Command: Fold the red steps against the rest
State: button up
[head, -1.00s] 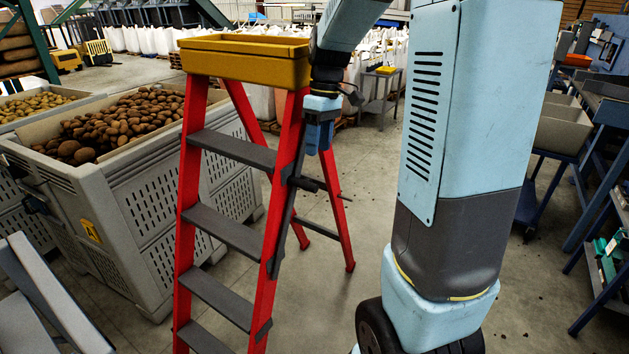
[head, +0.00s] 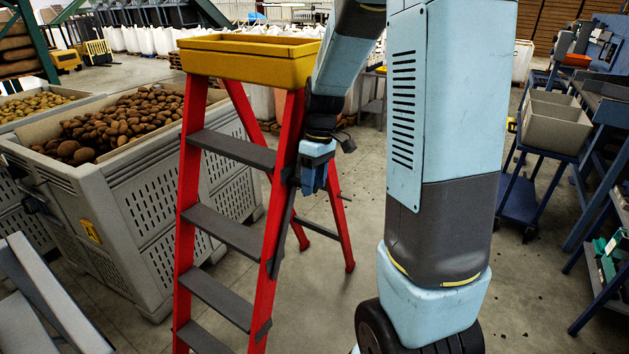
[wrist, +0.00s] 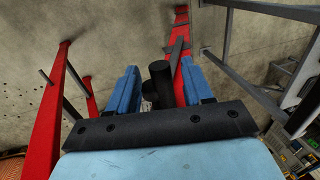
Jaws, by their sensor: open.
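The red steps (head: 190,200) stand upright and spread, with grey treads and a yellow tray top (head: 250,58). Their rear red legs (head: 337,215) splay out to the right. My gripper (head: 314,178) is beside the steps' right front rail, below the tray, pointing down. In the wrist view my gripper (wrist: 160,88) has its two blue fingers apart, with a dark cylindrical part (wrist: 160,82) showing between them. Red legs (wrist: 45,125) show on the left and beyond the fingers. I cannot tell whether the fingers touch the dark part.
A grey slatted crate of potatoes (head: 150,240) stands close on the left of the steps. A blue trolley with beige bins (head: 555,122) and a blue bench (head: 600,150) are on the right. Bare concrete floor lies between the steps and my base.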

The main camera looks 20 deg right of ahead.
jog(key=shift+c, duration=0.4)
grip_shut()
